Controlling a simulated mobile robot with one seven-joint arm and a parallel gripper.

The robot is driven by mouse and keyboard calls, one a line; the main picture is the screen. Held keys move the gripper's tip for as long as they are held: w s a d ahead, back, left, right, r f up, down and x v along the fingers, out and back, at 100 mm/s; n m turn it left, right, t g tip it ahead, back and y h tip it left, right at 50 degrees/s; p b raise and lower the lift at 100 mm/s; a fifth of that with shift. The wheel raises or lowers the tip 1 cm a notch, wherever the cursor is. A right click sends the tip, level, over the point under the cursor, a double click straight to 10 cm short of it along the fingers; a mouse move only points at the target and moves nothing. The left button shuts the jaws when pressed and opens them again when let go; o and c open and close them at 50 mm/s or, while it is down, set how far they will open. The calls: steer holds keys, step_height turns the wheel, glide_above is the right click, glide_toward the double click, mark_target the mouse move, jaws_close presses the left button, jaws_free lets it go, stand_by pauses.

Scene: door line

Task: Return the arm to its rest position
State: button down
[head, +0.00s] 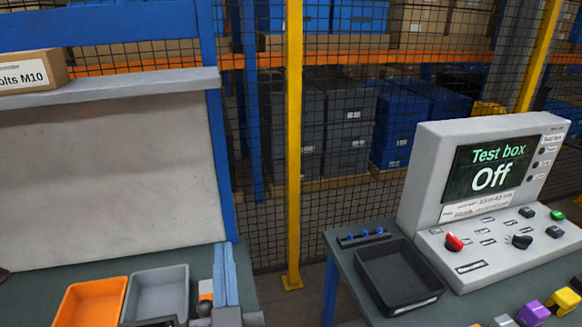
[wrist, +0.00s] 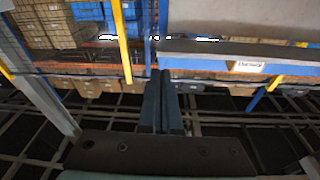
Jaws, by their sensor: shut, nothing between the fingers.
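My gripper (wrist: 160,76) shows in the middle of the wrist view. Its two dark blue-grey fingers lie side by side with no visible gap, and nothing is held between them. The fingers stand clear of the shelving seen beyond them. In the head view, two upright blue-grey strips stand at the bottom, right of the grey bin; I cannot tell whether they are part of my gripper. The rest of my arm is not clearly seen.
An orange bin (head: 89,304) and a grey bin (head: 158,292) sit on the left bench. The test box (head: 485,205), its screen reading Off, stands on the right table beside a black tray (head: 397,276). A yellow post (head: 293,140) and mesh fence stand behind.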

steer(key=s+d+r+t+h, duration=0.1)
steer(key=s+d+r+t, duration=0.1)
steer(key=r, duration=0.9)
steer(key=s+d+r+m+t+h, duration=0.1)
steer(key=s+d+r+t+h, duration=0.1)
steer(key=r, duration=0.9)
steer(key=s+d+r+t+h, duration=0.1)
steer(key=s+d+r+t, duration=0.3)
steer(key=r, duration=0.7)
steer(key=shift+s+d+r+m, duration=0.3)
steer(key=shift+d+r+m, duration=0.1)
steer(key=shift+d, duration=0.3)
